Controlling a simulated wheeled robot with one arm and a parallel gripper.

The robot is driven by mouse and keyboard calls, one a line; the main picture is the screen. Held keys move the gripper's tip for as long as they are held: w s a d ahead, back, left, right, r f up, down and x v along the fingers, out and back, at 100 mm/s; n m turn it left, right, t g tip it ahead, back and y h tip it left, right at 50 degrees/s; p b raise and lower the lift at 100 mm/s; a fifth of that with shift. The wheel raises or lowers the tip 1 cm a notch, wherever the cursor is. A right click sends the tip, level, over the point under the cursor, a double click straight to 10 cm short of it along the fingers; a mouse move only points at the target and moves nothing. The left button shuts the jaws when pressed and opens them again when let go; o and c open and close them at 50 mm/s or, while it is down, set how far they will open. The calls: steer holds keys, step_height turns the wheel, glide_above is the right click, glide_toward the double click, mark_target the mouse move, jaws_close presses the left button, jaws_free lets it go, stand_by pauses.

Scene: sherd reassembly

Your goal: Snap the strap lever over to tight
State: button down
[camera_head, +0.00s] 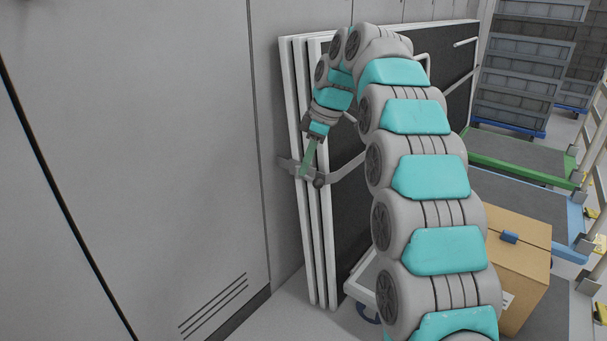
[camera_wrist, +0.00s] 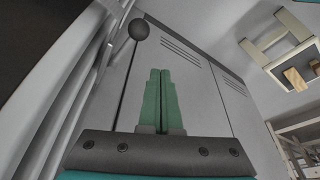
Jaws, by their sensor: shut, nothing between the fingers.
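The strap (camera_head: 347,173) is a grey band around a stack of white-edged panels (camera_head: 318,240) leaning by the wall. Grey strap hardware sits on the panel edges. A dark round knob (camera_head: 319,182), which looks like the end of the strap lever, shows there. In the wrist view the dark ball knob (camera_wrist: 139,29) stands on a thin rod, left of my fingertips. My gripper (camera_head: 306,172) has green fingers pressed together with nothing between them. It is at the strap hardware in the head view; whether it touches the lever I cannot tell. The lever's base is not clearly visible.
My arm covers part of the panels. A cardboard box (camera_head: 522,262) stands at right, near a green-edged cart (camera_head: 520,170) and a blue-edged cart (camera_head: 570,250). Grey stacked crates (camera_head: 525,60) stand behind. A tall grey cabinet wall (camera_head: 130,150) fills the left.

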steer(key=shift+w+d+r+p, duration=0.15)
steer(key=shift+r+p, duration=0.1)
steer(key=shift+r, duration=0.3)
steer(key=shift+w+d+r+p, duration=0.1)
steer(key=shift+r+p, duration=0.15)
steer(key=shift+r, duration=0.35)
steer(key=shift+w+d+r+p, duration=0.15)
steer(key=shift+r+p, duration=0.1)
steer(key=shift+r, duration=0.3)
